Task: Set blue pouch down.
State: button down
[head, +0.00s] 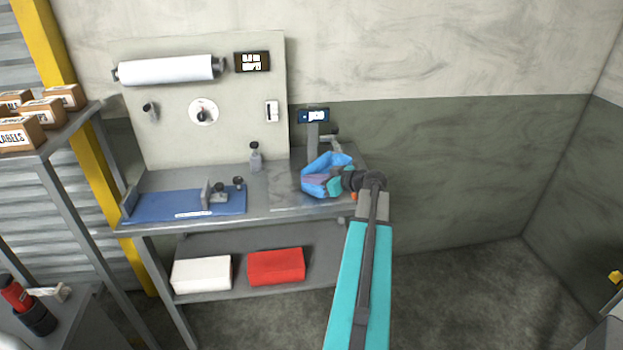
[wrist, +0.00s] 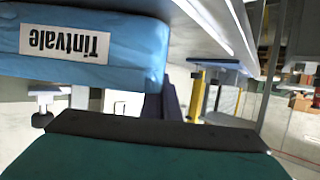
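The blue pouch (head: 318,165) is at the right end of the metal workbench (head: 283,198), in front of a small stand with a display. My gripper (head: 337,184) is at the pouch's right side and appears shut on it. The fingertips are partly hidden against the pouch. I cannot tell whether the pouch touches the bench top. In the wrist view the pouch (wrist: 130,60) fills the upper left, close to the camera, with its white "Tintvale" label upside down.
A blue mat (head: 150,206) with a metal fixture lies on the left of the bench. A small bottle (head: 255,158) stands near the back panel. A white box (head: 202,274) and a red box (head: 277,266) lie on the lower shelf. The bench's middle has free room.

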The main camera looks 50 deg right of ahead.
dwell(0.3)
jog(key=c, duration=2)
grip_release()
jog(key=shift+f, duration=0.1)
jog(key=shift+c, duration=0.2)
jog(key=a+b+v, duration=0.1)
jog(key=b+v, duration=0.1)
jog(key=v, duration=1)
jog(key=shift+d, duration=0.45)
